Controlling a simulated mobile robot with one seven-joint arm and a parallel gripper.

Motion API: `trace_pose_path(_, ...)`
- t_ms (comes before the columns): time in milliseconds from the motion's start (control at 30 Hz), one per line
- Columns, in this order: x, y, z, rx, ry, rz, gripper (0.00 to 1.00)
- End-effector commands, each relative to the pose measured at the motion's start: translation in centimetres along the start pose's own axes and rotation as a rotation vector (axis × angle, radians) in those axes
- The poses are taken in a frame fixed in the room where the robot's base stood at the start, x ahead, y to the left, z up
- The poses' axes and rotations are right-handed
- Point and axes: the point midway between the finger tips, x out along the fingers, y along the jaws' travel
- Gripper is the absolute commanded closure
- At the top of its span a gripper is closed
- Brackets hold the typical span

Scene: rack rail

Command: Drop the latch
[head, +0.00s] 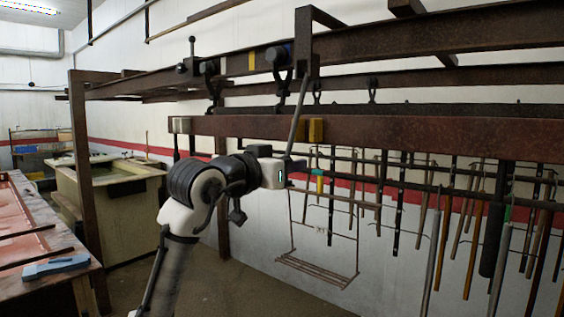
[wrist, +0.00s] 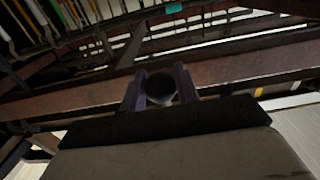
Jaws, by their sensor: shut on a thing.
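A thin grey latch bar (head: 298,108) hangs at a slight slant from a dark bracket (head: 305,50) on the upper rail, in the head view. It passes by the lower rusty rail (head: 420,138). My gripper (head: 288,158) is at the bar's lower end, just below that rail. In the wrist view my gripper (wrist: 160,82) has its two dark fingers on either side of a round rod end (wrist: 160,90), which looks like the bar's end. The fingers are shut on it. The exact contact is dark and hard to see.
Dark hooks (head: 210,80) hang from the upper rail. A wire rack (head: 318,268) and several tubes hang below and right. A bench with a blue tool (head: 56,265) stands left.

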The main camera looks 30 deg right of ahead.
Motion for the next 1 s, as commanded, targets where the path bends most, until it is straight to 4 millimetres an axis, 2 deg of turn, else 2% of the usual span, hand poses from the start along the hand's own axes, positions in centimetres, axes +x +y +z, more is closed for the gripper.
trace_pose_path(300, 3.0, 0.0, 0.8, -0.002, -0.001, 0.0, 0.82)
trace_pose_path(567, 4.1, 0.0, 1.0, -0.001, -0.002, 0.0, 0.82)
trace_pose_path(1000, 7.8, 0.0, 1.2, 0.0, 0.0, 0.0, 0.82)
